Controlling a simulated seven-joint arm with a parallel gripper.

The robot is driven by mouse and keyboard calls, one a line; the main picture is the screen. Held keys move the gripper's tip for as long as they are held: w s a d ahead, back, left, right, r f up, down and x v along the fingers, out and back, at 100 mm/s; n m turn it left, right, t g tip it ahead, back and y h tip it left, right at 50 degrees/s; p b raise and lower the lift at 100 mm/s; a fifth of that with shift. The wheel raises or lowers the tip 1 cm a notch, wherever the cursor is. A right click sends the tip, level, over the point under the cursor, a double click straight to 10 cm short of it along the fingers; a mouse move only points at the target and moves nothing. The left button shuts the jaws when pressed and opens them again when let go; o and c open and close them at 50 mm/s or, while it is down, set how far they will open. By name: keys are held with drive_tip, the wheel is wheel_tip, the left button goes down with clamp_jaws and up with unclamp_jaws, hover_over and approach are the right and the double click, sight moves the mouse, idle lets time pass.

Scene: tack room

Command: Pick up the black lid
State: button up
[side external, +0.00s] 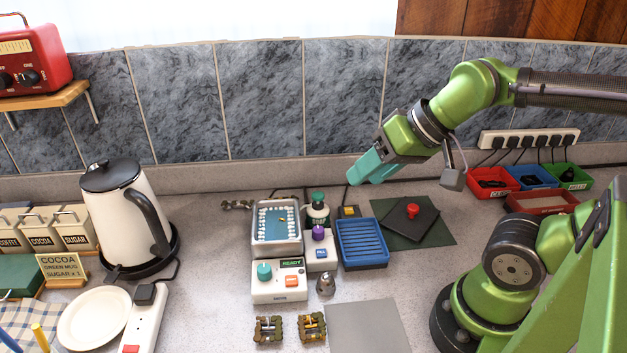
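A flat, square black lid (424,226) with a red knob on top lies turned at an angle on a dark green mat (445,238), right of centre in the side view. My gripper (368,174) has teal fingers and is held in the air, above and to the left of the lid, apart from it. The fingers point down and left. They overlap in this view, so the gap between them is hidden. I see nothing held at their tips.
A blue ribbed tray (362,243) stands just left of the mat. Small red, blue and green bins (492,190) stand at the right back. A white kettle (125,215) with a black top is at left. A grey plate (367,327) lies in front.

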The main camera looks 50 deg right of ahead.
drive_tip(key=shift+o, duration=1.3)
drive_tip(key=g+h, duration=0.2)
drive_tip(key=g, duration=0.5)
hover_over(413, 207)
drive_tip(key=shift+m, duration=0.3)
drive_tip(key=f, duration=1.5)
drive_tip(key=shift+s+d+f, duration=0.1)
drive_tip(key=shift+s+f, duration=0.05)
drive_tip(key=shift+s, duration=0.15)
drive_tip(key=shift+w+f, duration=0.15)
drive_tip(key=shift+f, duration=1.4)
drive_tip(key=shift+w+f, duration=0.15)
drive_tip(key=shift+f, duration=1.35)
